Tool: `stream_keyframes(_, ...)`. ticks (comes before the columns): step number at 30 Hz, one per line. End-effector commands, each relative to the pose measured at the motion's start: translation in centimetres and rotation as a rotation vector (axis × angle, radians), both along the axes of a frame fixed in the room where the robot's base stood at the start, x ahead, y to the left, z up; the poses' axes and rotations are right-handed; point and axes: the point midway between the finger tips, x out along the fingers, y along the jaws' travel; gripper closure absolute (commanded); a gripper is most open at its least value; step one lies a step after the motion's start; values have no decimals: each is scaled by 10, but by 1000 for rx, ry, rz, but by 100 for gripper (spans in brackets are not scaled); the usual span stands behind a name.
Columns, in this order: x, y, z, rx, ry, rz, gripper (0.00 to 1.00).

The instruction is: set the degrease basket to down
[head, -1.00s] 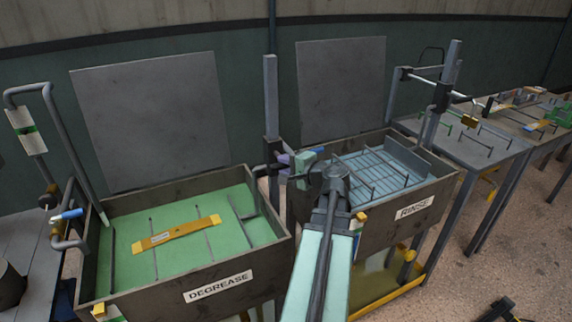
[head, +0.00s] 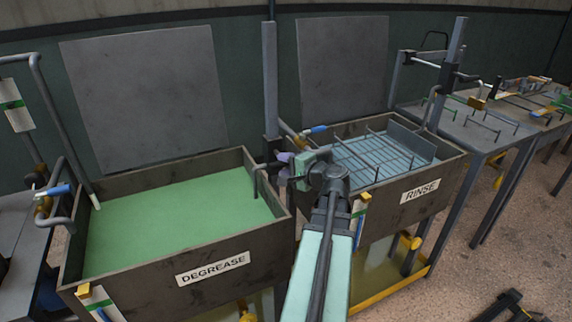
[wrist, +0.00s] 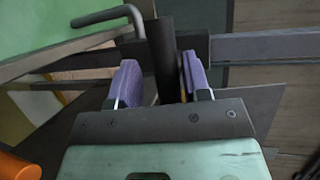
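The degrease tank (head: 215,285) is filled level with green liquid (head: 175,218). Its basket and the yellow piece in it do not show above the surface. A bent dark rod (head: 257,180) reaches over the tank's right rim beside the upright post (head: 270,85); a bent rod also shows in the wrist view (wrist: 105,15). My gripper (head: 288,165) is at the foot of this post, between the two tanks. In the wrist view its purple fingers (wrist: 160,78) stand apart, on either side of a dark bar, with a gap at the left finger.
The rinse tank (head: 440,180) stands close on the right, with its wire basket (head: 375,155) showing and a blue-tipped handle (head: 314,130) near my gripper. A bent pipe with a blue handle (head: 52,190) is at the left. Tables with racks (head: 475,125) stand at far right.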

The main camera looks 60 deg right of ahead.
Motion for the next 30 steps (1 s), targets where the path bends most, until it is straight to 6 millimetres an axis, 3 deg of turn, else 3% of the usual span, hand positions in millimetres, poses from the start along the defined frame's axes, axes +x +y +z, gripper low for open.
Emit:
stream_keyframes(11,-6,0,4,0,-4,-3,52)
stream_keyframes(22,-87,11,19,1,-3,-5,52)
stream_keyframes(26,-103,12,21,0,-2,-2,52)
stream_keyframes(30,-106,13,20,0,-3,-1,52)
